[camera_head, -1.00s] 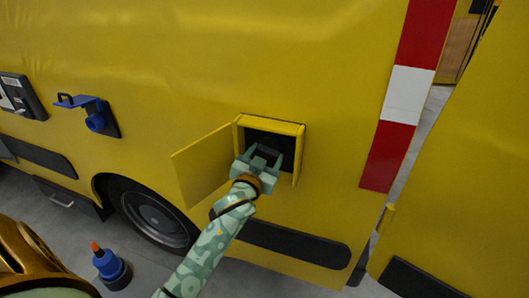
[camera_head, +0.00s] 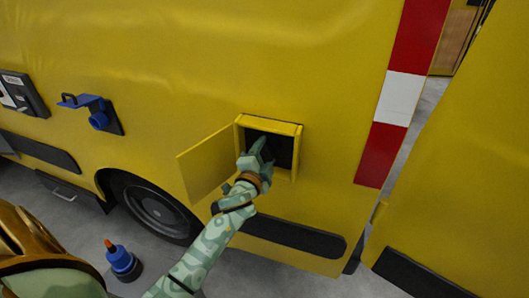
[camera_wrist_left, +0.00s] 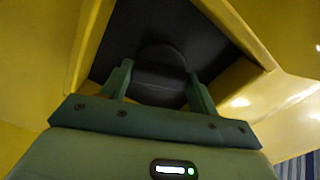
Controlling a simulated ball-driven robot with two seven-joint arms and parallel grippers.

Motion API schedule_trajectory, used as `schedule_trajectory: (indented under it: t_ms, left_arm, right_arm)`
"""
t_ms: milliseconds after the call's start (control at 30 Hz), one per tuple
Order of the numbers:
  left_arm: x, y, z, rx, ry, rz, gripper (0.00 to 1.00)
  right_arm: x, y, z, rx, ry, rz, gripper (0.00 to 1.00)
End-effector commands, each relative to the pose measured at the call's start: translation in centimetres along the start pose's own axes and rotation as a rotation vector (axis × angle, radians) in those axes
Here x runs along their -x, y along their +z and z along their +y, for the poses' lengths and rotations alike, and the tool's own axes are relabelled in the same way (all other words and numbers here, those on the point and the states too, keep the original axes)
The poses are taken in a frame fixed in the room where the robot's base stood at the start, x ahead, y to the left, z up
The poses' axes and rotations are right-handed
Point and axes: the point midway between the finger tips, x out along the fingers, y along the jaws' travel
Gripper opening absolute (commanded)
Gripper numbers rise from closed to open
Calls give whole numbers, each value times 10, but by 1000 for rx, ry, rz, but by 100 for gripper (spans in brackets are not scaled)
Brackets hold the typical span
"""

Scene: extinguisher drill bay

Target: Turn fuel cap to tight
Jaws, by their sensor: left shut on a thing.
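The dark fuel cap (camera_wrist_left: 160,57) shows in the left wrist view, round with a raised grip bar, inside the dark recess of the yellow vehicle. My left gripper (camera_head: 259,148) reaches into the open filler box (camera_head: 299,150) in the head view, its wrist rolled so the jaws appear nearly edge-on. In the left wrist view its two green fingers (camera_wrist_left: 160,82) stand on either side of the cap's bar and are shut on it. In the head view the gripper hides the cap. My right gripper is not in view.
The yellow filler door (camera_head: 207,163) hangs open to the left, close to my left arm. A blue bracket (camera_head: 95,112) sticks out of the panel further left. A blue bottle with an orange tip (camera_head: 121,261) stands low at left.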

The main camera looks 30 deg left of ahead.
Motion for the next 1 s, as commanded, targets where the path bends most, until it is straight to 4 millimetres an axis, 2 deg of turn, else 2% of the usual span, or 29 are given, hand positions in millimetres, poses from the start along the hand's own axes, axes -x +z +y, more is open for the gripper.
schedule_trajectory:
  t_ms: [200,500,1000]
  left_arm:
    - [0,-1,0,-172,1,2,37]
    - [0,0,0,-332,0,2,37]
    - [0,-1,1,-394,1,2,37]
  right_arm:
    - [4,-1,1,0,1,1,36]
    - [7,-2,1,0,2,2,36]
    - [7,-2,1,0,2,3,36]
